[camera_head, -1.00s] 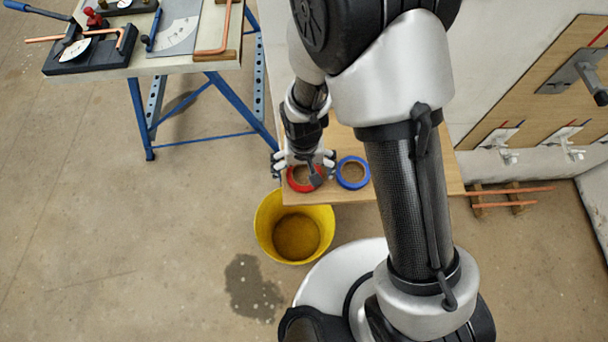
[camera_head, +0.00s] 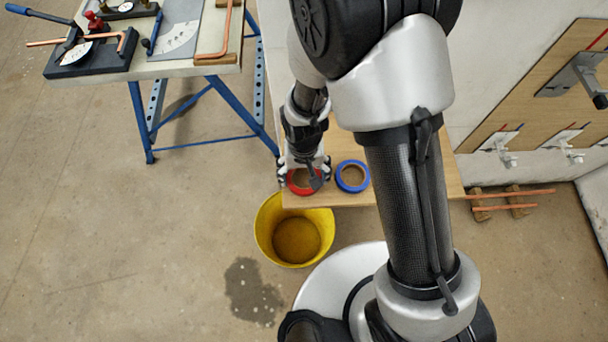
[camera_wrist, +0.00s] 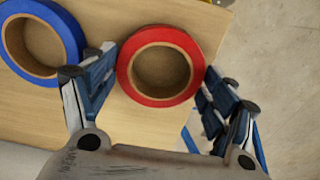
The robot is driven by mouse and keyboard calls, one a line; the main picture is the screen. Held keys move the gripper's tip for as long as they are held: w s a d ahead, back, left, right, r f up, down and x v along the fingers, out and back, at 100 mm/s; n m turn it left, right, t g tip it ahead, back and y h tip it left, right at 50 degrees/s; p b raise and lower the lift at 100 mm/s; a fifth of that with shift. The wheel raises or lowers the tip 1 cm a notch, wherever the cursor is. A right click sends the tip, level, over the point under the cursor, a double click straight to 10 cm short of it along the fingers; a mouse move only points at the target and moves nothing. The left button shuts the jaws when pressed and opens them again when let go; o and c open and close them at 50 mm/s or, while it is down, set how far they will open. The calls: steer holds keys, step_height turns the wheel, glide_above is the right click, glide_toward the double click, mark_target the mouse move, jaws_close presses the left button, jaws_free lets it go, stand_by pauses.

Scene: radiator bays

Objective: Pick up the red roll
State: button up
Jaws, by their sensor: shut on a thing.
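The red roll (camera_head: 299,187) lies flat at the front left corner of a wooden board (camera_head: 390,186). In the wrist view the red roll (camera_wrist: 186,91) sits between the two fingers of my gripper (camera_wrist: 160,88). My gripper (camera_head: 304,178) also shows in the head view, pointing down over the roll. The fingers are closed in against the roll's left and right sides. Whether the roll is clear of the board I cannot tell.
A blue roll (camera_head: 364,176) lies just right of the red roll, close to my left finger in the wrist view (camera_wrist: 70,31). A yellow bucket (camera_head: 265,226) stands on the floor below the board's edge. A workbench (camera_head: 180,68) with tools and copper pipes stands at upper left.

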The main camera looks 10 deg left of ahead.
step_height(320, 180, up, 20)
steer(key=p, duration=0.6)
